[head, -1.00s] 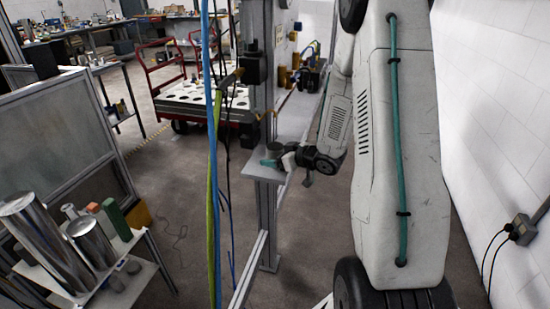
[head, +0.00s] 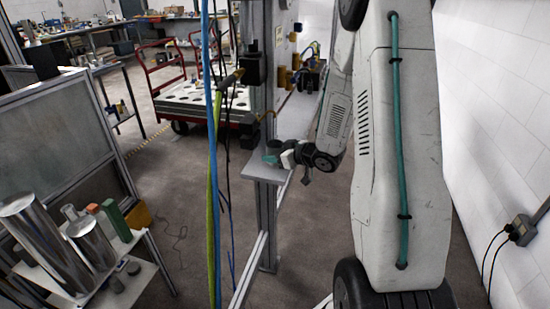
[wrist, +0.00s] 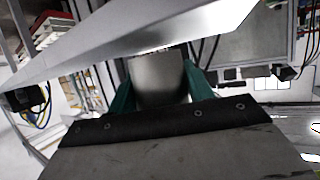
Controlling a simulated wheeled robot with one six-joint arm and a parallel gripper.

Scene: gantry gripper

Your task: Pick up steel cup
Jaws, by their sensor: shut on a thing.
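The steel cup (wrist: 158,82) is a plain grey metal cylinder in the middle of the wrist view. In the head view it is a small grey shape (head: 274,146) at the top of a narrow grey post shelf. My gripper (wrist: 160,74) has teal fingers, one on each side of the cup, and is shut on it. In the head view my gripper (head: 271,158) is small, at the end of my arm over the shelf. Whether the cup's base touches the shelf cannot be told.
The grey shelf (head: 252,169) sits on a metal post. Blue and green cables (head: 212,150) hang left of it. A red-framed cart (head: 190,97) stands behind. A side table (head: 140,278) at left holds large metal cylinders (head: 42,243). A white wall (head: 495,120) is at right.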

